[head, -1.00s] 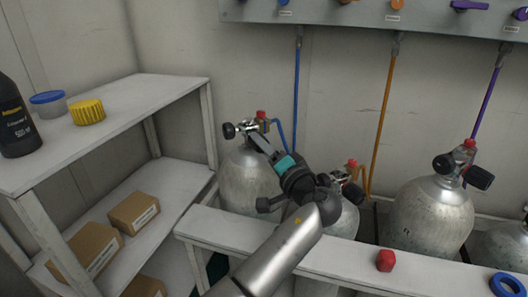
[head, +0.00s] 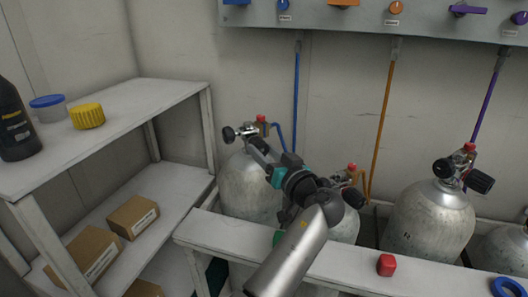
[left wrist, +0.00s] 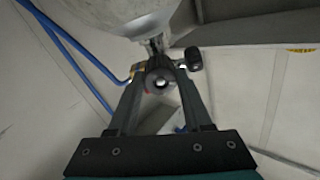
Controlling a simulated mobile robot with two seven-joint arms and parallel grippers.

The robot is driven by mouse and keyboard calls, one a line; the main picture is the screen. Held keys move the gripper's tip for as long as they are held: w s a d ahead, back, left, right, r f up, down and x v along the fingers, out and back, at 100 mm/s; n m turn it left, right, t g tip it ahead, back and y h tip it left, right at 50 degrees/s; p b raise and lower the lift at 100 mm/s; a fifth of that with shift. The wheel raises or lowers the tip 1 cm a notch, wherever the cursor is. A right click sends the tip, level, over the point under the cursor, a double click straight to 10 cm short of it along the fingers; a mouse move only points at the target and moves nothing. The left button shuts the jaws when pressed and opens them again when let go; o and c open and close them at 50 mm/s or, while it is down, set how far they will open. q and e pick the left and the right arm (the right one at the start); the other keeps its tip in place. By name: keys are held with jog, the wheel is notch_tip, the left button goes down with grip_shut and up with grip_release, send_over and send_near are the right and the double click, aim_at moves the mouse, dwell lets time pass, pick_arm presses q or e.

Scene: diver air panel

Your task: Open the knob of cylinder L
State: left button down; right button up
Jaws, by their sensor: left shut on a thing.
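The leftmost grey cylinder (head: 247,188), with the blue hose, appears to be cylinder L; I read no label on it. Its valve carries a red cap (head: 261,118) and a black knob (head: 229,134) sticking out left. My left gripper (head: 254,143) reaches its valve from the front right. In the left wrist view, my left gripper (left wrist: 160,84) has its fingers closed on a dark round knob (left wrist: 160,76) of the valve. Another black knob (left wrist: 195,58) stands free to the right there. In the head view the held knob is mostly hidden by the fingers. My right gripper is not in view.
A white rail (head: 218,231) runs in front of the cylinders, with a red object (head: 386,265) on it. More cylinders (head: 430,215) stand right. The blue hose (head: 296,95) rises to a wall panel (head: 330,14). A white shelf (head: 150,93) stands left.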

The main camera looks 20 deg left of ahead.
pick_arm(q)
jog(key=shift+n, duration=0.5)
jog(key=shift+c, duration=1.6)
grip_release()
